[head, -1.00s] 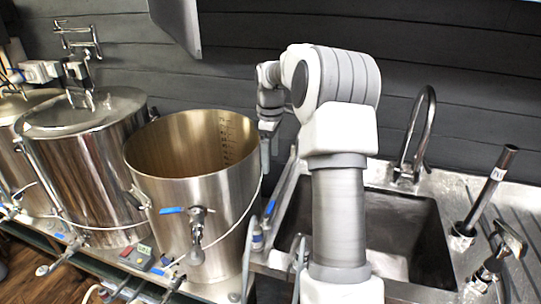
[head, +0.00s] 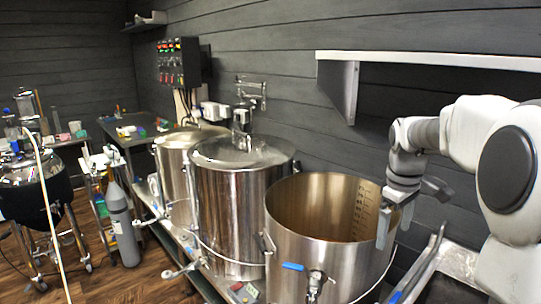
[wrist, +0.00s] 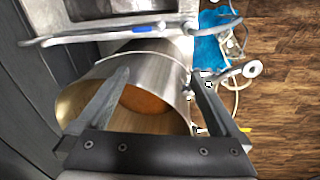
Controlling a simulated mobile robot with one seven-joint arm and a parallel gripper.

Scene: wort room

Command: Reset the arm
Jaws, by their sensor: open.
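My gripper (head: 395,228) hangs at the right rim of the open steel kettle (head: 325,262) in the head view, fingers pointing down. In the wrist view my gripper (wrist: 160,74) has its two fingers spread wide with nothing between them. The kettle (wrist: 160,62) shows beyond and between the fingers there, with a brown-orange surface inside it. Whether a finger touches the rim cannot be told. My arm comes in from the right edge of the head view.
Two lidded steel kettles (head: 240,205) (head: 176,165) stand left of the open one. A wall shelf (head: 430,62) is above my arm. A control box (head: 180,62) hangs on the back wall. A grey gas cylinder (head: 122,225) stands on the wooden floor at left.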

